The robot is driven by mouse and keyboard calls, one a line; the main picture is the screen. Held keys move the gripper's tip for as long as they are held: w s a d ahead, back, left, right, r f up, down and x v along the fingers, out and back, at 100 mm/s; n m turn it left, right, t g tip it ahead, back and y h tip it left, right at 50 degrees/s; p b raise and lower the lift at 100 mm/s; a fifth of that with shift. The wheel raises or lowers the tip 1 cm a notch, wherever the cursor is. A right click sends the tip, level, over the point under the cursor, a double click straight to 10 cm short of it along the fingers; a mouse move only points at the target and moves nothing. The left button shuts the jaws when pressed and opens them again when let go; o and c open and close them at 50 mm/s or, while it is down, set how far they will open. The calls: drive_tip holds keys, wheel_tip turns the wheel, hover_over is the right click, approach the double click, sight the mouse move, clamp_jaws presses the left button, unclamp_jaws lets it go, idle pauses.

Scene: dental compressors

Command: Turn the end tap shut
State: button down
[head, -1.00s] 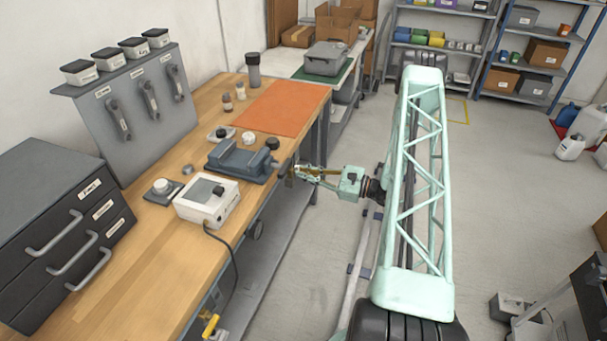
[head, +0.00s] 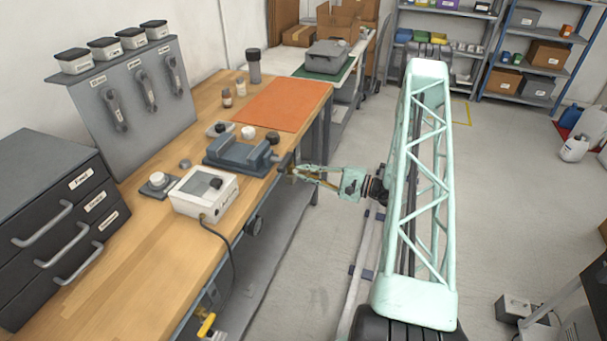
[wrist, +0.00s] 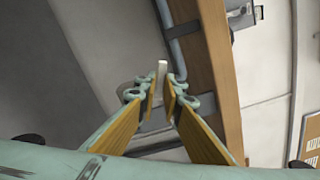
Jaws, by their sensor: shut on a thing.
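My gripper (head: 291,170) is at the bench's front edge, just right of the grey vise, with its fingers pointing toward the bench. In the wrist view its two fingers (wrist: 162,92) come together on a small pale upright piece (wrist: 162,70), which looks like the handle of the end tap. The fingertips hide its lower part, and its turn angle is hard to tell. In the head view the gripper and bench edge hide this tap. Another tap with a yellow handle (head: 207,324) shows at the near end of the bench front.
The wooden bench (head: 125,262) holds the grey vise (head: 238,155), a white box (head: 203,191) with a hanging cable, and an orange mat (head: 288,107). A pipe (wrist: 176,52) runs along the bench edge. The floor (head: 310,260) between bench and rail is clear.

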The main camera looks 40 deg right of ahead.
drive_tip(key=n, duration=0.5)
drive_tip(key=shift+s+a+f+b, duration=0.1)
drive_tip(key=shift+f+b, duration=0.3)
idle(0.4)
drive_tip(key=c, duration=2.7)
unclamp_jaws()
drive_tip(key=shift+c, duration=0.2)
drive_tip(key=shift+s, duration=0.1)
drive_tip(key=v, duration=1.1)
drive_tip(key=shift+s+d, duration=0.25)
drive_tip(key=shift+s, duration=0.05)
